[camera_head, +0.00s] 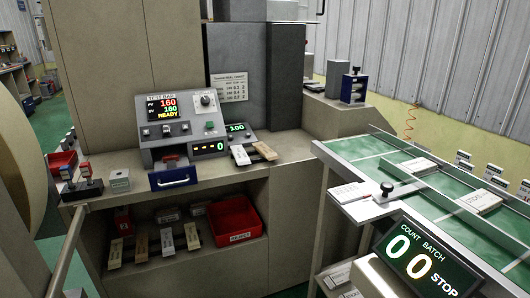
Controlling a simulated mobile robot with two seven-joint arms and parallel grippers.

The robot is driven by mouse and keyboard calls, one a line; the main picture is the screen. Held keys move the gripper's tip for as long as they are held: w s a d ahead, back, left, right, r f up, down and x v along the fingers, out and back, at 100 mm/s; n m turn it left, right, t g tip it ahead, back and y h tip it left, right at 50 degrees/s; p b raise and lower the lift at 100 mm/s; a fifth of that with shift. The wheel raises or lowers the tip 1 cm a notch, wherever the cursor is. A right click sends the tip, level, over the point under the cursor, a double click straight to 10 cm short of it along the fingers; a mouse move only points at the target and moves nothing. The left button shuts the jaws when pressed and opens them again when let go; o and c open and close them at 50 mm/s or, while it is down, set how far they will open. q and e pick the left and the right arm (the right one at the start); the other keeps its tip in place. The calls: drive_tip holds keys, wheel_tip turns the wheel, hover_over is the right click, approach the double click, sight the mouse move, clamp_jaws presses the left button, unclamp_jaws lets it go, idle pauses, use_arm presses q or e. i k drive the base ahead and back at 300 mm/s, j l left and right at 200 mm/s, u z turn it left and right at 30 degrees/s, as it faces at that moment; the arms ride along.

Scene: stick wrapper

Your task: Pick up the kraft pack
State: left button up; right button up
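A small tan, kraft-coloured pack (264,151) lies flat on the counter, just right of a white pack (240,155). Both are in front of the small scale with a green "100" display (237,128), to the right of the test bar console (180,125). The kraft pack's near end is close to the counter's front edge. Several narrow pale and tan packs (166,241) stand on the shelf below; their labels are too small to read. Neither of my grippers is in view.
A red bin (235,220) sits on the lower shelf. A green conveyor (400,170) with white packs and a "00 STOP" counter (425,262) stands at the right. The counter (300,145) right of the kraft pack is clear. A grey rail (68,250) crosses the lower left.

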sight(268, 153)
drive_tip(key=z, duration=0.7)
drive_tip(key=i+j+z, duration=0.15)
drive_tip(key=z, duration=0.25)
drive_tip(key=i+j+z, duration=0.15)
drive_tip(key=j+z, duration=0.2)
drive_tip(key=i+j, duration=0.15)
drive_tip(key=j, duration=0.2)
drive_tip(key=i+j, duration=0.15)
drive_tip(key=j, duration=0.15)
